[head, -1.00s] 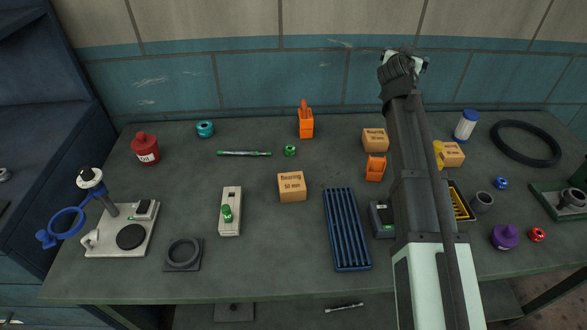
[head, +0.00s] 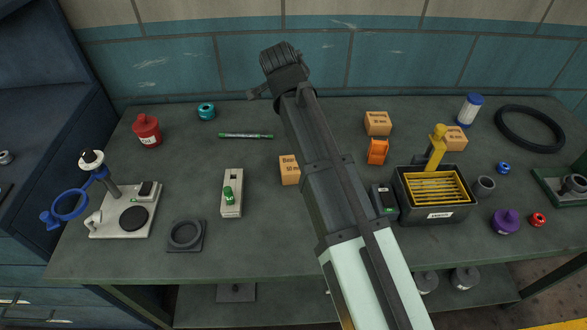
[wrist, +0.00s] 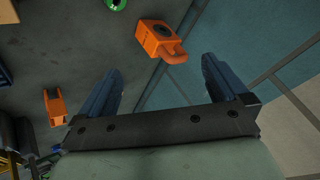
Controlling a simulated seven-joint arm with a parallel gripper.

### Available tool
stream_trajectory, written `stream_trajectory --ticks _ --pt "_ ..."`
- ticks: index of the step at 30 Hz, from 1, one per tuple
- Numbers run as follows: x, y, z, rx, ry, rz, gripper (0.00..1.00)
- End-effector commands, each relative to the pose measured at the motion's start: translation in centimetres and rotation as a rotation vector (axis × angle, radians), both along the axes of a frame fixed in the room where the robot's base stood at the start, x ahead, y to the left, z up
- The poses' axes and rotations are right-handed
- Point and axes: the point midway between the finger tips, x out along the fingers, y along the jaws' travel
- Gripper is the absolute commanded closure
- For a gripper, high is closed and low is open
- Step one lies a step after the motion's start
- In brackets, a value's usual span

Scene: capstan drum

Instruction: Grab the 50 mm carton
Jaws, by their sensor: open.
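The carton marked "Bearing 50 m…" (head: 289,170) is a small tan box on the bench. My gripper is raised near the back wall, farther back than this carton. In the wrist view my gripper (wrist: 160,68) has its two dark fingers wide apart with nothing between them. The carton is not seen in the wrist view. Two similar tan cartons, one behind the orange holder (head: 377,123) and one farther right (head: 455,138), have labels too small to read.
An orange block with a loop (wrist: 157,40) lies beyond my fingertips. A grey switch box (head: 232,193) stands left of the carton, and a green marker (head: 246,135) lies behind it. A black bin with yellow slats (head: 437,190) stands right of my arm. Bench between is clear.

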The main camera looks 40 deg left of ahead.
Motion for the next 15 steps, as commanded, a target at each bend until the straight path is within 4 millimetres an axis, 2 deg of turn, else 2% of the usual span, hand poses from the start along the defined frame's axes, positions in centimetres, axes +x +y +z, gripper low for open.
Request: stream_trajectory --ticks 5,9,15 --pt "-3.6 -3.3 -1.2 -0.039 0.279 -0.169 0.0" --pt "-6.9 -5.9 -1.3 -0.098 0.478 -0.293 0.0" --pt "-10.1 -8.5 -0.8 -0.178 0.646 -0.402 0.0"
